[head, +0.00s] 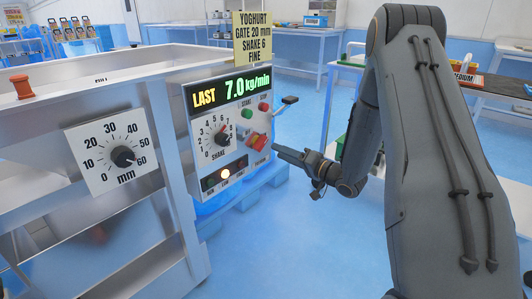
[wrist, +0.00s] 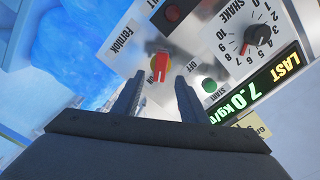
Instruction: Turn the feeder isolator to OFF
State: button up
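The panel also has a shake dial (head: 222,139), a green START button (head: 247,113), a red STOP button (head: 263,106) and a lit amber lamp (head: 225,172). A display reads LAST 7.0 kg/min. A mm dial (head: 123,157) is at left. Open floor lies right of the panel.

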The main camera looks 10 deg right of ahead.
aim_at(263, 145)
jog(key=b+x, duration=0.1)
jog(key=x, duration=0.6)
jog(key=shift+w+a, duration=0.15)
jog(key=shift+a, duration=0.05)
jog(key=shift+c, duration=0.4)
grip_shut()
jog(key=shift+r, duration=0.1)
